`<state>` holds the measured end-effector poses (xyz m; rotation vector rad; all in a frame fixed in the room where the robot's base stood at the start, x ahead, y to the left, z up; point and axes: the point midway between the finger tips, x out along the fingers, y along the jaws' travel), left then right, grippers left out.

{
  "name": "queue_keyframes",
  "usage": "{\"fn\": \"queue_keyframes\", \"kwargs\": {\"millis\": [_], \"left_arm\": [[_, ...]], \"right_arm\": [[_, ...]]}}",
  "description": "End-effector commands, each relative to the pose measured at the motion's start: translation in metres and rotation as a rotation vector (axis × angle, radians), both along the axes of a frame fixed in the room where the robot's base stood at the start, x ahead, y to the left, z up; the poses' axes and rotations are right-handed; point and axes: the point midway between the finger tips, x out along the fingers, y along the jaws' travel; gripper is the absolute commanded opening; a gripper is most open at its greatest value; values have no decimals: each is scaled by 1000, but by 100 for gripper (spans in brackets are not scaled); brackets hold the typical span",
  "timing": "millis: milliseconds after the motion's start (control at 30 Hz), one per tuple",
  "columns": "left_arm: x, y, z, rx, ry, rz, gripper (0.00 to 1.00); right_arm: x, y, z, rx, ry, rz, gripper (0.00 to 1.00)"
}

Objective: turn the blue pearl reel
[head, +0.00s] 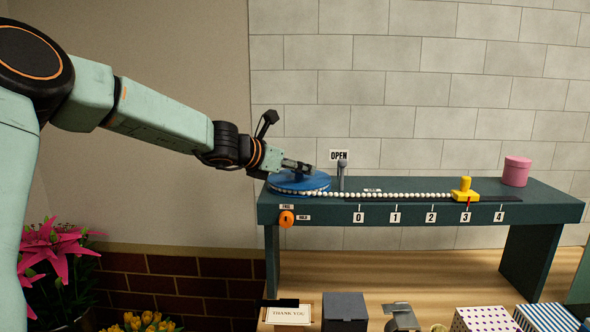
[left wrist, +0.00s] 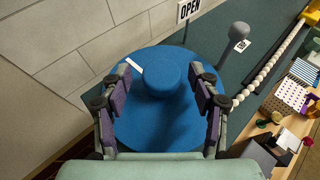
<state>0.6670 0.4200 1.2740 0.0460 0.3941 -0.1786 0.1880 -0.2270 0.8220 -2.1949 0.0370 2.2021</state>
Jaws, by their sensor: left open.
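The blue pearl reel (head: 312,184) lies flat at the left end of the dark green bench. In the left wrist view the reel (left wrist: 150,135) fills the middle, with a raised round knob (left wrist: 162,78) and a white mark on it. My left gripper (head: 298,166) is over the reel. In the left wrist view its open fingers (left wrist: 161,72) stand on either side of the knob, with gaps visible. A string of white pearls (head: 400,195) runs from the reel to a yellow slider (head: 465,191) near mark 3. My right gripper is not in view.
A grey round-topped post (head: 341,178) stands beside the reel, near an OPEN sign (head: 339,155). An orange knob (head: 286,218) is on the bench (head: 540,206) front. A pink tin (head: 516,171) stands at the right end. Boxes (head: 345,309) sit on the lower table.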

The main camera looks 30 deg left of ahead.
Motion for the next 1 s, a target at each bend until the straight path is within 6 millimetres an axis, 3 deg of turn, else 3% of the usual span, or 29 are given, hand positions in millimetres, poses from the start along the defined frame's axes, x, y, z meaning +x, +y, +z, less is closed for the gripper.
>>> {"fn": "queue_keyframes", "kwargs": {"millis": [133, 833, 1000], "left_arm": [[0, 0, 1, 0, -1, 0, 60], [-1, 0, 0, 1, 1, 0, 0], [-1, 0, 0, 1, 2, 0, 0]], "right_arm": [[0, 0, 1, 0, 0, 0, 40], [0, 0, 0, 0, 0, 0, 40], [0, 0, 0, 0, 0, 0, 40]]}}
